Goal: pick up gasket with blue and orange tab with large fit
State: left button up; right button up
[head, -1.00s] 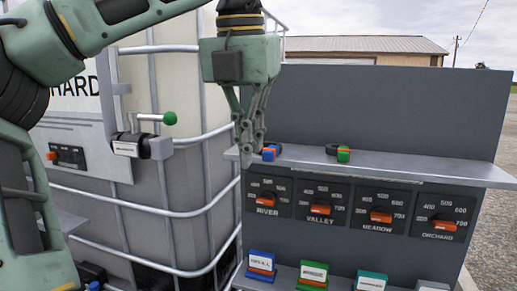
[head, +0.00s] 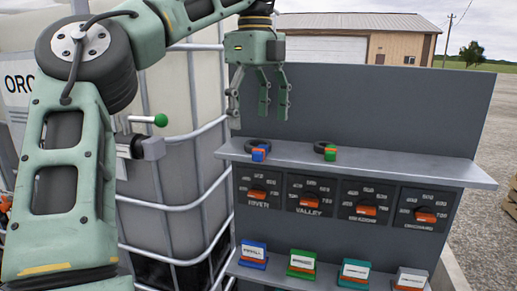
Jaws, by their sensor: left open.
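The gasket with the blue and orange tab (head: 259,153) lies on the grey upper shelf (head: 400,171), near its left end; its dark ring lies behind the tab. My left gripper (head: 258,110) is above this gasket, pointing down. Its fingers are spread with nothing between them, and a gap shows between the fingertips and the gasket. A second gasket with a green and orange tab (head: 329,152) lies to the right on the same shelf. My right gripper is not in view.
Dials with orange knobs (head: 367,210) line the panel under the shelf. Several coloured labelled blocks (head: 302,264) stand on a lower shelf. A caged white tank (head: 180,170) with a green-tipped valve handle (head: 160,120) stands left. The grey back panel (head: 390,115) rises behind the gaskets.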

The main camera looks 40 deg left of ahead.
aim_at(251, 145)
pick_arm(q)
jog(key=f, duration=0.1)
jog(key=f+p, duration=0.1)
jog(key=f, duration=0.2)
jog(key=shift+s+a+f+p, duration=0.15)
jog(key=shift+a+f+p, duration=0.05)
jog(key=shift+a+p, duration=0.15)
jog(key=shift+s+f, duration=0.1)
jog(key=shift+f, duration=0.4)
jog(key=c, duration=1.6)
jog(key=shift+o, duration=0.2)
jog(key=shift+r, duration=0.1)
